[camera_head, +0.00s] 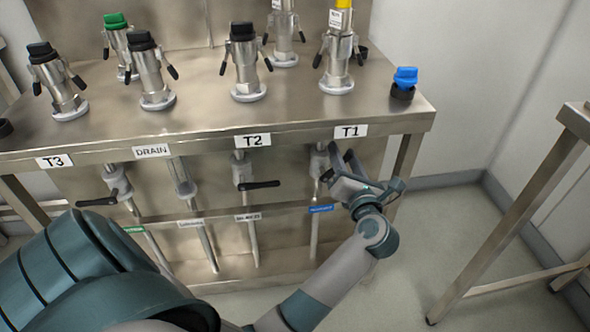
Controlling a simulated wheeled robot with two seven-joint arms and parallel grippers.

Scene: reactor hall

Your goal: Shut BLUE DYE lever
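A blue label (321,209) is on the pipe under the T1 sign (351,131); its text is too small to read. The T1 valve (319,160) sits on this pipe, just under the bench edge. My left gripper (342,154) is at the right side of this valve, its two dark fingers apart and pointing up. A lever on this valve does not show clearly; the gripper hides part of that area. I cannot tell whether the fingers touch it. My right gripper is not in view.
Under the steel bench (200,120), the T2 valve has a black lever (260,184) lying level, and the T3 valve has a similar lever (97,202). Several capped fittings and a blue cap (404,82) stand on top. Another steel table (500,225) is at right, with clear floor between.

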